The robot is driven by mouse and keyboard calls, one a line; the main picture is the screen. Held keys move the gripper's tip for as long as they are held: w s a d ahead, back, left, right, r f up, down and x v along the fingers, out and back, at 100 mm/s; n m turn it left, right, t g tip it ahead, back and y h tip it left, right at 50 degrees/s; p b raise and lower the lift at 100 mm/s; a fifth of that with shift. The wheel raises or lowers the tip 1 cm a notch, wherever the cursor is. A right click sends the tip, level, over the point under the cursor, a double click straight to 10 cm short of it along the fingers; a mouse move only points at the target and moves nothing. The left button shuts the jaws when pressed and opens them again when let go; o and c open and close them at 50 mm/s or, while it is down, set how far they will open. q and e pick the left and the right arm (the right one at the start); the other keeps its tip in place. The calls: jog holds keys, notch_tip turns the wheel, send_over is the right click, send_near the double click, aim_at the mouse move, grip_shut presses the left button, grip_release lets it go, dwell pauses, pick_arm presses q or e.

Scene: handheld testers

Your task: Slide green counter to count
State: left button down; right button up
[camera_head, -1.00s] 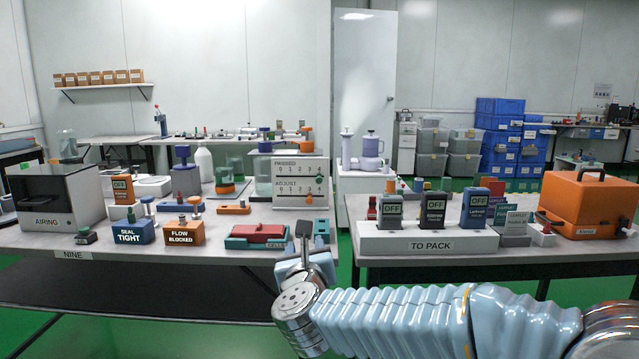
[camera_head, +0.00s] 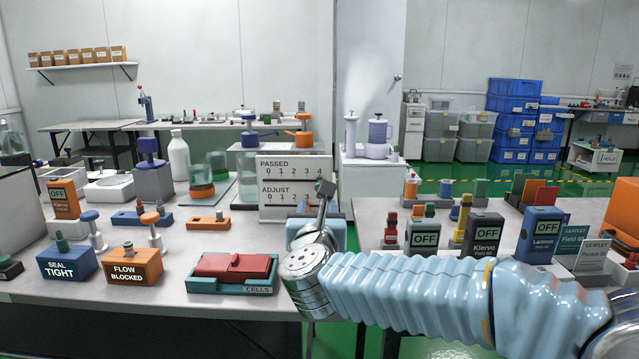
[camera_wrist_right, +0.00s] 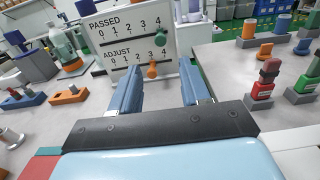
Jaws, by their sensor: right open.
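The white board (camera_head: 285,205) carries a PASSED row above an ADJUST row, each numbered 0 to 4. In the right wrist view, the green counter (camera_wrist_right: 160,39) is a small knob below the 4 of the PASSED row. An orange counter (camera_wrist_right: 152,70) sits lower, around the 3 of the ADJUST row. My right gripper (camera_head: 322,190) is in front of the board's right part. Its blue fingers (camera_wrist_right: 160,70) are open, with the orange counter seen between them and no contact visible. My left gripper is not in view.
A red-and-teal CELLS tray (camera_head: 232,285) lies in front of the board to the left. Orange FLOW BLOCKED (camera_head: 136,267) and blue SEAL TIGHT (camera_head: 68,266) blocks stand further left. The right table (camera_head: 365,208) holds several OFF testers. A gap separates the tables.

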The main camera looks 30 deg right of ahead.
jog(key=p+x, duration=0.2)
jog(key=x, duration=1)
jog(key=shift+w+d, duration=0.25)
grip_shut()
jog(key=shift+a, duration=0.1)
